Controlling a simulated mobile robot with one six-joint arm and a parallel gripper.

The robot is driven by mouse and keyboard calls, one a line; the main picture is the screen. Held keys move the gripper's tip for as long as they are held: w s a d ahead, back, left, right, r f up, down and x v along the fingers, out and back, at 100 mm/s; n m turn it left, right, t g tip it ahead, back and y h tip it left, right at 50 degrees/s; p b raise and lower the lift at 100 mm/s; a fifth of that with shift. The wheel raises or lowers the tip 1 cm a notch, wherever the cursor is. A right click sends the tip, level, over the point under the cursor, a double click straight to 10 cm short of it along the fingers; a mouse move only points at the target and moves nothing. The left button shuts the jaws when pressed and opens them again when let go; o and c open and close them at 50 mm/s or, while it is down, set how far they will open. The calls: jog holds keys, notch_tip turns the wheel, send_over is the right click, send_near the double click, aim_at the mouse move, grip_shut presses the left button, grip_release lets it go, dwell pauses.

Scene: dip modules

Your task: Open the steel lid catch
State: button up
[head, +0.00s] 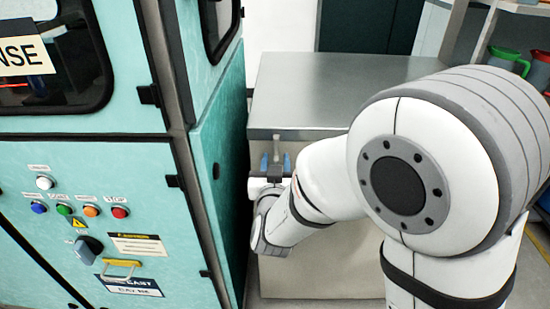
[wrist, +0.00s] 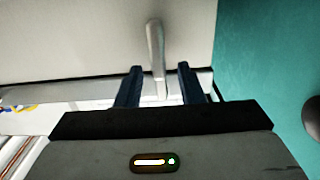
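The steel lid catch (wrist: 154,45) is a slim grey lever in the wrist view, standing out from a pale front face. My gripper (wrist: 160,68) is open, with one dark blue finger on each side of the catch's lower end. Gaps show between the catch and both fingers, so it does not look gripped. In the head view my gripper (head: 276,160) is at the front of a steel-topped cabinet (head: 330,85), just below its lid edge. The catch is small there and partly hidden by the gripper.
A teal machine (head: 90,165) with coloured buttons, a dark knob (head: 88,248) and a yellow handle (head: 121,268) stands close to the left of my gripper. Shelves with coloured jugs (head: 507,60) are at the upper right. My arm covers much of the right side.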

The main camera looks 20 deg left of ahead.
jog(key=shift+x, duration=0.8)
jog(key=shift+c, duration=0.5)
grip_shut()
jog(key=shift+a, duration=0.2)
jog(key=shift+d, duration=0.1)
